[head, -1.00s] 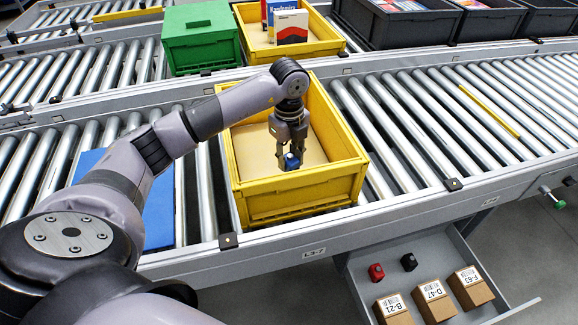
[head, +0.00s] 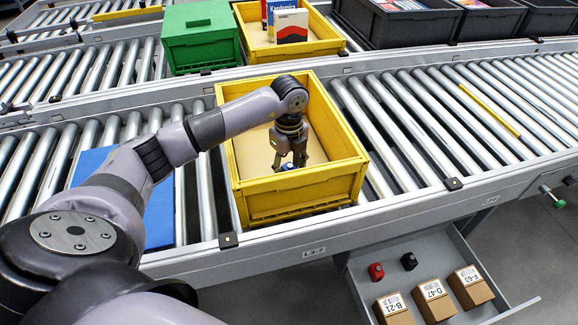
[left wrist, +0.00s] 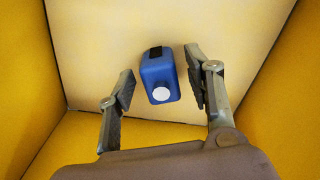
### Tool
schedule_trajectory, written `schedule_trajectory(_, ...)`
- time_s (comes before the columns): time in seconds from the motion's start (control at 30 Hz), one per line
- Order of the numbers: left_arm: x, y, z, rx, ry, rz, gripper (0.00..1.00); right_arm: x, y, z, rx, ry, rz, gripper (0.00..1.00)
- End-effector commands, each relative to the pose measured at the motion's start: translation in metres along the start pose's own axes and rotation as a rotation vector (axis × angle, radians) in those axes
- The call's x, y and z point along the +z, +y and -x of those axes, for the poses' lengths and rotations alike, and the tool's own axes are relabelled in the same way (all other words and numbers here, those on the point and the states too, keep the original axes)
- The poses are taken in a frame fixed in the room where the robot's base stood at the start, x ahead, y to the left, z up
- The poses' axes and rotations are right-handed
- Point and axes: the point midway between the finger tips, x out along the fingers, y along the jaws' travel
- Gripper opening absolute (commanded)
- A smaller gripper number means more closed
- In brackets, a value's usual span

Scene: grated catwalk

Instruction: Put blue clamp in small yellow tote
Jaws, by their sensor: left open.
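The small yellow tote (head: 305,190) stands on the near roller conveyor, with a pale floor inside. The blue clamp (head: 288,167) is inside it, low behind its front wall and only partly visible in the head view. In the left wrist view the clamp (left wrist: 160,77) shows as a blue block with a white round end and a black patch, over the pale floor. My left gripper (head: 290,163) points down into the tote. Its fingers (left wrist: 160,85) are open on both sides of the clamp, with gaps to it. My right gripper is not in view.
A green bin (head: 200,42) and another yellow tote (head: 255,45) with boxes stand on the far conveyor, beside dark grey totes (head: 400,25). A blue panel (head: 158,210) lies left of the near tote. An open drawer (head: 450,255) below holds small cartons.

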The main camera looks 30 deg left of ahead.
Motion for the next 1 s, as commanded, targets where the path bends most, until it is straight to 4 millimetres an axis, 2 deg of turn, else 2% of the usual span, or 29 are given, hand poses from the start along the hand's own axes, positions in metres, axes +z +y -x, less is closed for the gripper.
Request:
schedule_trajectory(0.2, 0.000, 0.000, 0.001, 0.000, 0.000, 0.000, 0.48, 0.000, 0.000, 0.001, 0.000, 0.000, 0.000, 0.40)
schedule_trajectory(0.33, 0.000, -0.001, 0.011, -0.003, -0.001, 0.000, 0.48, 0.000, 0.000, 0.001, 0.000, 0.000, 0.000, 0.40)
schedule_trajectory(0.73, 0.000, -0.001, 0.092, -0.005, -0.002, 0.000, 0.48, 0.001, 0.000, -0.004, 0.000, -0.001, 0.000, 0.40)
schedule_trajectory(0.9, 0.000, -0.001, 0.114, -0.002, -0.001, 0.000, 0.48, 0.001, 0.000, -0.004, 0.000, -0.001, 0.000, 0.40)
schedule_trajectory(1.0, 0.000, 0.000, 0.121, -0.001, 0.000, 0.000, 0.48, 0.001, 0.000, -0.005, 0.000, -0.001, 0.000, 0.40)
